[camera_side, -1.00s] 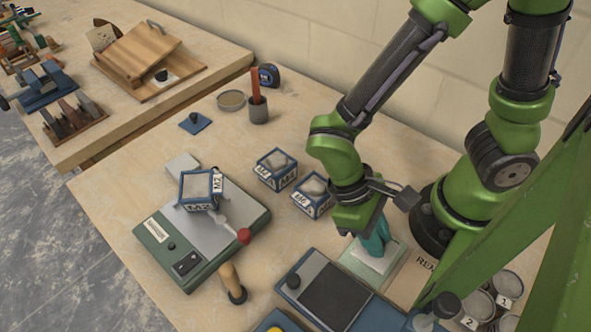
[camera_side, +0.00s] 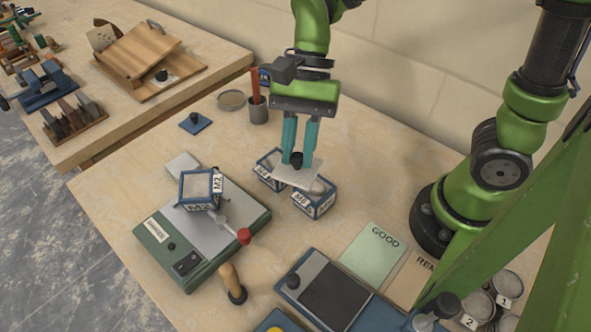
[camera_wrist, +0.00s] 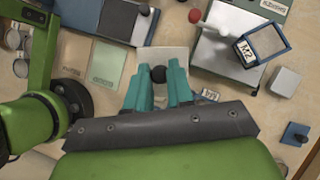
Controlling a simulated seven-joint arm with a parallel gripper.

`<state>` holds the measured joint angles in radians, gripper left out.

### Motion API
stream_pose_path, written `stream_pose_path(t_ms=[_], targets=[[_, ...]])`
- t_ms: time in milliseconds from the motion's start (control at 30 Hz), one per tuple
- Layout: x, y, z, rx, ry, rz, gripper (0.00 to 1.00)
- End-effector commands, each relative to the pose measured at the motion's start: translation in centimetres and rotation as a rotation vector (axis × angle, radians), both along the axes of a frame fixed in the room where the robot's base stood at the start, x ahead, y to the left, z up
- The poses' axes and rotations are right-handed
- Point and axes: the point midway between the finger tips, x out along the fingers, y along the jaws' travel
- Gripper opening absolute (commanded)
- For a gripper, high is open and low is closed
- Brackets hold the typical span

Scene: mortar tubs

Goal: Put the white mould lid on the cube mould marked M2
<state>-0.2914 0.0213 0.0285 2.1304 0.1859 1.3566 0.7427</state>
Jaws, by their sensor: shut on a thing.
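My gripper (camera_side: 298,158) is shut on the black knob of the white mould lid (camera_side: 290,177), holding it level above two cube moulds on the table. In the wrist view the white lid (camera_wrist: 160,59) lies beyond my teal fingers. The cube mould marked M2 (camera_side: 197,188) is a blue-framed box with grey fill, on the green-framed machine at the left; its top is uncovered. It also shows in the wrist view (camera_wrist: 247,50). The lid is to the right of M2 and apart from it.
Two moulds, one marked M6 (camera_side: 318,206) and one partly hidden (camera_side: 264,168), stand under the lid. The machine (camera_side: 228,222) has a red-knobbed lever (camera_side: 243,236) beside M2. A blue lid (camera_side: 195,123) lies behind. The green GOOD mat (camera_side: 373,252) is bare.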

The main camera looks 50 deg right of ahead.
Motion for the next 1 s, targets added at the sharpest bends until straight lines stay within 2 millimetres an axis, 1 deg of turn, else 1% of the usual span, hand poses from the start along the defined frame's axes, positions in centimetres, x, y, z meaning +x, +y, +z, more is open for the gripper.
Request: stream_pose_path(t_ms=[33,133,233,367,467,800,900,1000], targets=[[0.8,0.1,0.5,0.002,-0.004,-0.081,0.00],[1.6,0.5,1.1,0.001,-0.002,-0.201,0.00],[1.9,0.8,1.3,0.001,0.000,-0.275,0.00],[2.7,1.3,1.1,-0.002,0.003,-0.314,0.00],[4.3,2.5,0.9,-0.003,0.004,-0.318,0.00],[11.6,7.8,0.0,-0.003,0.005,-0.314,0.00],[13.1,8.9,-0.2,-0.002,0.003,-0.315,0.00],[13.9,9.5,-0.2,-0.002,0.003,-0.314,0.00]])
